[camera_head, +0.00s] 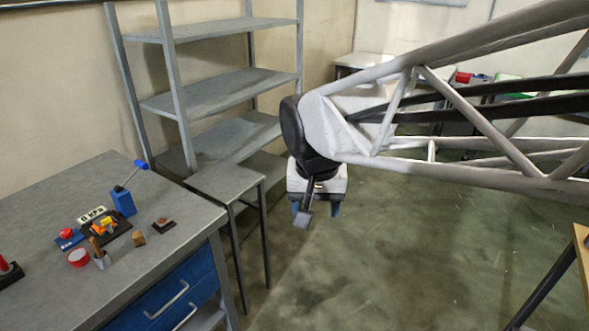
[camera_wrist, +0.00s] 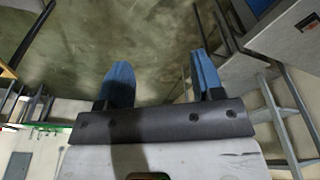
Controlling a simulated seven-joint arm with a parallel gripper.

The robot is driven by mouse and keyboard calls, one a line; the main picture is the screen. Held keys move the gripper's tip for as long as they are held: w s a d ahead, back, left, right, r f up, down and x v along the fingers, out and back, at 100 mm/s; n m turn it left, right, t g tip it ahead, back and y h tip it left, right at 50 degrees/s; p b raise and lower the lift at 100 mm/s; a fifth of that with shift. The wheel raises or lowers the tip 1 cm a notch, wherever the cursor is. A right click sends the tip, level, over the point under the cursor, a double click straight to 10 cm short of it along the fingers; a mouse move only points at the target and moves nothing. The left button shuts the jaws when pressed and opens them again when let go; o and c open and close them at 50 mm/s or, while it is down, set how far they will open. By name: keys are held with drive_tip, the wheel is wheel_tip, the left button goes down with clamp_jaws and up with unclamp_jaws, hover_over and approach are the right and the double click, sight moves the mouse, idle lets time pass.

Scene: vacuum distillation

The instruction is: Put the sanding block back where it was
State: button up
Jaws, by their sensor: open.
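My gripper (camera_head: 318,209) hangs over the open floor, to the right of the grey workbench and the small side table. In the wrist view its two blue fingers (camera_wrist: 162,78) stand apart with nothing between them. On the workbench (camera_head: 60,211), a small brown block (camera_head: 139,239) lies near the right edge. A dark flat piece with a reddish-brown top (camera_head: 163,225) lies just behind it. Either could be the sanding block; I cannot tell which. Neither is near my gripper.
A blue holder (camera_head: 123,201) with a blue-ended tool, a red tape roll (camera_head: 79,258), and a dark tray (camera_head: 107,235) with orange and yellow items crowd the bench. A bare side table (camera_head: 226,181) and a grey shelf rack (camera_head: 215,90) stand behind. Blue drawers (camera_head: 170,297) are below.

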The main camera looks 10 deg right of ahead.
drive_tip(key=s+d+f+n, duration=0.2)
drive_tip(key=s+d, duration=0.3)
drive_tip(key=s, duration=0.5)
drive_tip(key=shift+s+f+n+t, duration=0.3)
drive_tip(key=shift+s+f+n, duration=0.1)
drive_tip(key=shift+f, duration=0.1)
idle(1.2)
